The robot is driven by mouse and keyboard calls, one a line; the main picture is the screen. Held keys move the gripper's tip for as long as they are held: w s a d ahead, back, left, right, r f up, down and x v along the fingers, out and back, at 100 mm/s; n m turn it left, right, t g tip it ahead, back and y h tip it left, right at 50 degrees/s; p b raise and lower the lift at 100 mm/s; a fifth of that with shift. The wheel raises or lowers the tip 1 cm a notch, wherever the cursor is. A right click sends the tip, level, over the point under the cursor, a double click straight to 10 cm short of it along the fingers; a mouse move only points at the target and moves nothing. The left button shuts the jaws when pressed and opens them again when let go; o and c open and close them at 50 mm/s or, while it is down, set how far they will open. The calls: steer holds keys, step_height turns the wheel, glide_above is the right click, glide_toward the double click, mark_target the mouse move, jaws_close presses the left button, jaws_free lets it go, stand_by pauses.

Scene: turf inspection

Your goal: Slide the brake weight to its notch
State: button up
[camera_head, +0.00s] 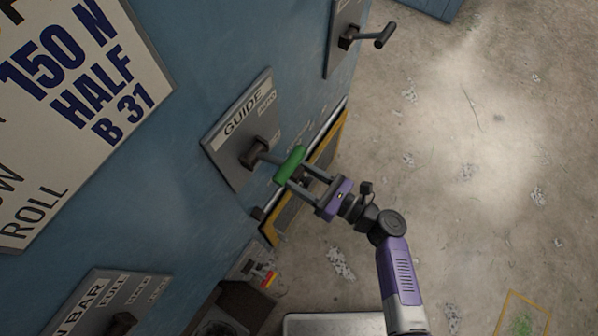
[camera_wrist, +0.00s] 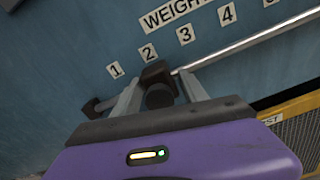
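The brake weight (camera_wrist: 157,70) is a dark block with a round knob on a pale rail (camera_wrist: 240,50) in the wrist view. It sits below the number 2 label (camera_wrist: 148,53), right of the number 1 label (camera_wrist: 115,70). My gripper (camera_wrist: 161,80) straddles it, one finger on each side. The fingers are apart, with gaps beside the knob; contact at the tips is unclear. In the head view, my gripper (camera_head: 300,175) is beside the green handle (camera_head: 290,165) of the GUIDE lever, which hides the fingertips and the weight.
The GUIDE plate (camera_head: 222,135) is on the blue machine side close to my gripper. Another crank lever (camera_head: 375,37) sticks out farther up. A yellow-framed mesh (camera_head: 325,150) lies below the rail. The concrete floor (camera_head: 470,150) at right is open.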

mark_target(312, 184)
steer(key=v, duration=0.7)
steer(key=shift+s+d+p, duration=0.15)
steer(key=shift+d+p, duration=0.15)
steer(key=shift+p, duration=0.1)
stand_by(0.4)
